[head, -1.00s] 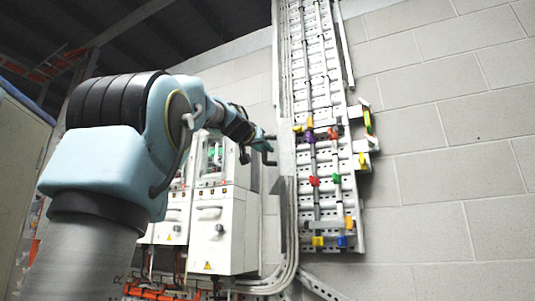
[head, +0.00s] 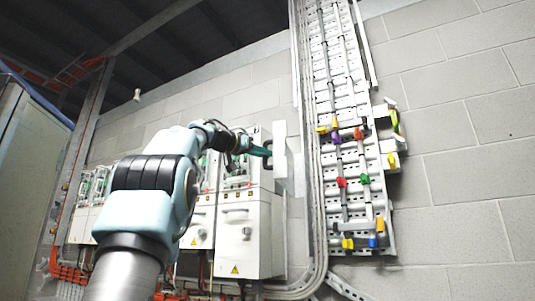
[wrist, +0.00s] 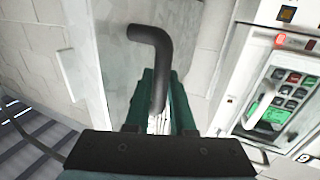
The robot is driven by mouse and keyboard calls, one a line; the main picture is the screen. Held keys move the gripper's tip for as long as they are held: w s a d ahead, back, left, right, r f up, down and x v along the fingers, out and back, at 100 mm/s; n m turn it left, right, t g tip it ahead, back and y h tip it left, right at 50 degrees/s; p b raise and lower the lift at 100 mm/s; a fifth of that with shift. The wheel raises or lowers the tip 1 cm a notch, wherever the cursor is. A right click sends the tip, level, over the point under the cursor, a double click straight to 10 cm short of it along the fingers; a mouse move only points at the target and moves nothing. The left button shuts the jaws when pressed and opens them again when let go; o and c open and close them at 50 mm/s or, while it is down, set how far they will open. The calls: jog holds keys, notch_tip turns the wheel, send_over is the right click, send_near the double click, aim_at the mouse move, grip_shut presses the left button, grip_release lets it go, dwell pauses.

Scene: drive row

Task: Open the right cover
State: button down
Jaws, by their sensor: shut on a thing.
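The right cover (head: 280,145) is a pale panel standing swung out at the right side of the right-hand white drive cabinet (head: 243,235). In the wrist view the cover (wrist: 200,35) fills the upper middle behind a bent black handle (wrist: 152,48). My gripper (head: 261,152) is at this handle, to the right of the cabinet's upper part. In the wrist view my gripper (wrist: 163,95) has its teal fingers closed around the handle's straight part. The handle's far end is hidden by the fingers. The cabinet's uncovered keypad and display (wrist: 275,105) show at right.
More white drive cabinets (head: 92,200) stand in a row to the left, partly behind my arm. A metal cable ladder (head: 350,130) with coloured clamps is on the block wall at right. Grey conduits (head: 310,200) run beside the cover.

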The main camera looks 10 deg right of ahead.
jog(key=shift+w+a, duration=0.1)
dwell(0.3)
jog(key=c, duration=0.8)
grip_release()
jog(key=shift+o, duration=0.2)
jog(key=b+v, duration=0.4)
jog(key=v, duration=0.6)
jog(key=shift+a, duration=0.4)
jog(key=shift+f, duration=0.1)
